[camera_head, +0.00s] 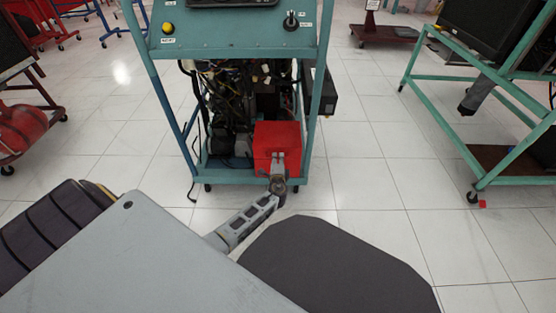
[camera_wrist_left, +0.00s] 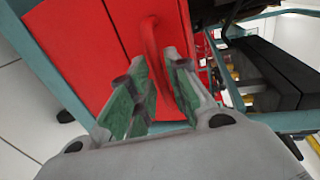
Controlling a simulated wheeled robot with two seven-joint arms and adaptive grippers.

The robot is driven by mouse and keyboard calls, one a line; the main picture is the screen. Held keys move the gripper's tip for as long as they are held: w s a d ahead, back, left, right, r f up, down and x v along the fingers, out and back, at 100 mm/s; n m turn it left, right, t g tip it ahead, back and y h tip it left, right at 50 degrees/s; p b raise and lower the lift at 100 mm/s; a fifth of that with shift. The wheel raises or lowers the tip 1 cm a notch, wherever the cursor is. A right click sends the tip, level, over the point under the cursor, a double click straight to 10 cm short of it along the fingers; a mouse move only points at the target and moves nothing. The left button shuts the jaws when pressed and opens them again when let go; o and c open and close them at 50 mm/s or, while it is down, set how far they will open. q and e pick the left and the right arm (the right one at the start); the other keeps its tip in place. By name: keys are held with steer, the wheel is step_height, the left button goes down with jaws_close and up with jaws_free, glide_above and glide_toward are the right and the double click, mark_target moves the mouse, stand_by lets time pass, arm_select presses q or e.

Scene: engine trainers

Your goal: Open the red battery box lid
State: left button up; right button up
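The red battery box (camera_head: 276,136) sits low in the teal engine trainer frame. Its lid looks closed, and a seam runs along the box (camera_wrist_left: 100,40) in the left wrist view. A curved red handle (camera_wrist_left: 152,42) stands out from its face. My left gripper (camera_head: 278,163) is at the near side of the box. In the left wrist view the green-padded fingers (camera_wrist_left: 162,90) are apart, with the handle between them. I cannot tell whether the pads touch it. My right gripper is not in view.
The teal trainer frame (camera_head: 320,90) has posts on both sides of the box, with engine parts and wires (camera_head: 235,100) to its left. Another teal stand (camera_head: 440,125) is at the right, and a red cart (camera_head: 25,125) at the left. Tiled floor between them is clear.

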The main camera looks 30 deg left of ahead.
arm_select(q)
steer(key=shift+x, duration=0.8)
jaws_close()
